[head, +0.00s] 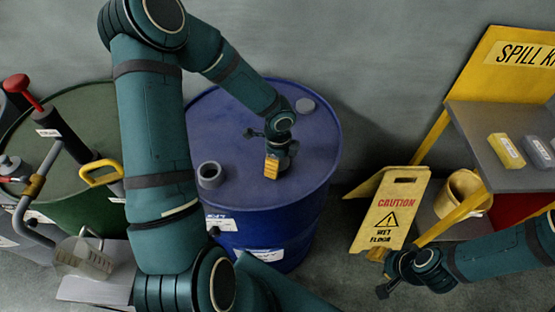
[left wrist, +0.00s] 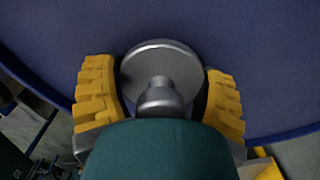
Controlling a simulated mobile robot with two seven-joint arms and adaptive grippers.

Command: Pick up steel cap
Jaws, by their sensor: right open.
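The steel cap (left wrist: 162,67) is a round grey disc with a short knob. In the left wrist view it lies against the blue drum (left wrist: 260,50), between the two yellow fingers of my left gripper (left wrist: 162,90). The fingers stand wide apart on either side of the disc, and dark gaps show beside the knob. In the head view my left gripper (head: 274,167) points down at the top of the blue drum (head: 240,130) and hides the cap. My right gripper (head: 383,272) is open and empty at the lower right, away from the drum.
A grey spout (head: 210,174) and a flat round fitting (head: 305,105) are on the blue drum's top. A green drum (head: 70,140) with a pump stands left, beside a clear jug (head: 83,258). A wet floor sign (head: 392,212) and shelf (head: 495,160) stand right.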

